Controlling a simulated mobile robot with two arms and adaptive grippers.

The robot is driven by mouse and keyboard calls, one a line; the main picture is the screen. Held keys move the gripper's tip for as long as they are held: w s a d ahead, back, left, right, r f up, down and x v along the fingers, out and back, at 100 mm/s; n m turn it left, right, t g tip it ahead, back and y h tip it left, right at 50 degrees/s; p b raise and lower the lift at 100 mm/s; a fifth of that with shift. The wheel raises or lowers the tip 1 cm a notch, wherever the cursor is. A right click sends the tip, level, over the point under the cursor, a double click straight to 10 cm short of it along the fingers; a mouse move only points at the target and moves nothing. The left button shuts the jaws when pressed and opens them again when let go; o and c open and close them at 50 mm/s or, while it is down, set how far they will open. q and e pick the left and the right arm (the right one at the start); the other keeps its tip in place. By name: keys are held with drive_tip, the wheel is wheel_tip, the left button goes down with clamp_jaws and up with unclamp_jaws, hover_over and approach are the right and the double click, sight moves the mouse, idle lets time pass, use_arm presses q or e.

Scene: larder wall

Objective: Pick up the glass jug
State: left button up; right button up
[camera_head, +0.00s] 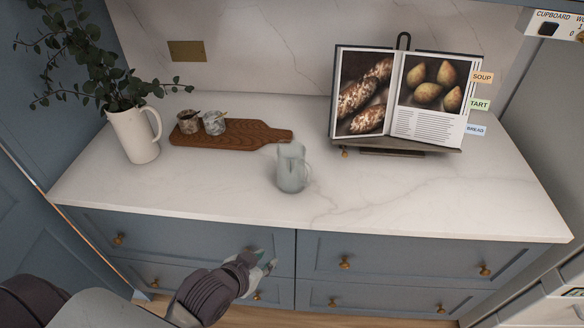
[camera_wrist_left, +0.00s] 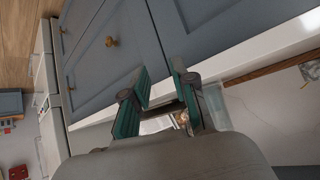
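The glass jug (camera_head: 291,172) is a small, pale, see-through jug with a handle on its right side. It stands upright on the marble worktop (camera_head: 400,195), right of the wooden board. My left gripper (camera_head: 265,263) is in front of the drawers, below the worktop's front edge and apart from the jug. In the left wrist view its two teal-lined fingers (camera_wrist_left: 160,72) are spread with nothing between the tips. A pale see-through shape beside the right finger there may be the jug, partly hidden. My right gripper is not in view.
A white pitcher (camera_head: 135,135) with leafy stems stands far left. An open cookbook (camera_head: 405,100) rests on a stand back right. The worktop front right is clear.

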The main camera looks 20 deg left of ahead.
use_arm(q)
drive_tip(key=w+r+t+h, duration=0.1)
drive_tip(key=w+r+t, duration=0.3)
drive_tip(key=w, duration=0.2)
drive_tip(key=m+t+h, duration=0.2)
drive_tip(key=t+h, duration=0.1)
drive_tip(key=t, duration=0.1)
approach(308, 179)
drive_tip(key=p+x, duration=0.2)
drive_tip(key=x, duration=0.3)
drive_tip(key=shift+w+d, duration=0.15)
drive_tip(key=shift+w, duration=0.15)
drive_tip(key=shift+w+r, duration=0.15)
drive_tip(key=shift+w, duration=0.1)
drive_tip(key=p+x, duration=0.2)
drive_tip(key=x, duration=0.2)
drive_tip(key=shift+w, duration=0.25)
drive_tip(key=shift+w+d, duration=0.1)
drive_tip(key=shift+w, duration=0.1)
drive_tip(key=shift+s, duration=0.15)
drive_tip(key=c, duration=0.5)
clamp_jaws()
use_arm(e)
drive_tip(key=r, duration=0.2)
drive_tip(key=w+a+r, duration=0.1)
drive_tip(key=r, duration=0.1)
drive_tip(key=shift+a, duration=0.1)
